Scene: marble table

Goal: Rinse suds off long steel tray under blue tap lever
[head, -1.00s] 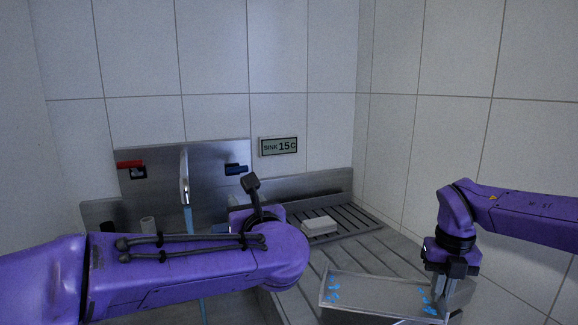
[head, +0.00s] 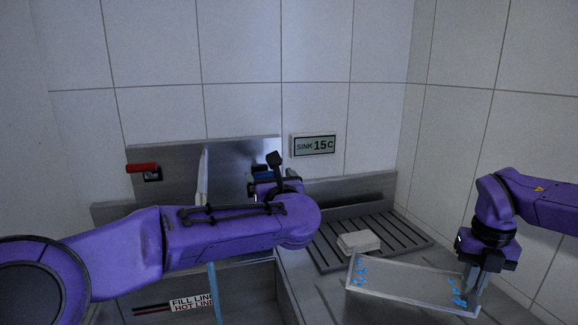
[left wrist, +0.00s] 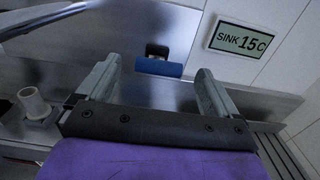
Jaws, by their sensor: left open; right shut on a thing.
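The long steel tray (head: 410,284) is at the lower right of the head view, over the drainboard side, with blue suds marks at both ends. My right gripper (head: 478,290) is shut on its right end. The blue tap lever (head: 262,174) is mostly hidden behind my left arm in the head view. In the left wrist view the blue lever (left wrist: 159,68) shows plainly, ahead of and between the open fingers of my left gripper (left wrist: 157,88), not touched by them. The spout (head: 202,178) has a blue stream of water below it, partly hidden by my left arm.
A red lever (head: 142,168) is on the left of the steel backsplash. The sink basin (head: 250,285) carries a fill line label (head: 190,303). A sign (head: 314,146) reads SINK 15C. A pale cylinder (left wrist: 34,104) stands left of my left gripper.

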